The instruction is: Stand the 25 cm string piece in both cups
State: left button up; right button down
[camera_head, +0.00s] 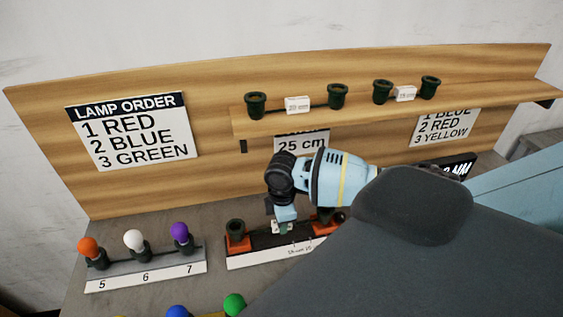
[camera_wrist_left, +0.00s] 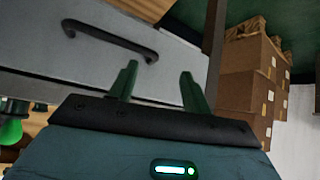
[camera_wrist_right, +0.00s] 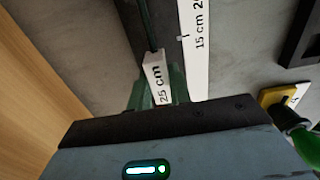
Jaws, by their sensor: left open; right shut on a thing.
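The 25 cm string piece has a white tag (camera_wrist_right: 158,80) reading "25 cm" and a dark cable (camera_wrist_right: 147,25). My right gripper (camera_head: 284,222) is shut on this tag, low above the fixture board (camera_head: 262,256). The fingers also show in the right wrist view (camera_wrist_right: 157,88). A dark green socket (camera_head: 236,227) stands upright at the left orange cup (camera_head: 238,244), apparently in it. The right orange cup (camera_head: 323,229) is partly hidden by my arm, so its socket's seating cannot be told. My left gripper (camera_wrist_left: 158,85) is open and empty, away from the fixture.
A shelf (camera_head: 390,101) above holds the 20 cm and 15 cm pieces. A lamp rack (camera_head: 145,273) with orange, white and purple bulbs stands left. Blue and green bulbs (camera_head: 234,304) are in front. The left wrist view shows a drawer handle (camera_wrist_left: 110,36) and cardboard boxes (camera_wrist_left: 250,85).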

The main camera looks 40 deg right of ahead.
jog(key=shift+f, duration=1.05)
jog(key=c, duration=1.2)
grip_release()
notch_tip(320, 180, up, 8)
jog(key=shift+f, duration=0.1)
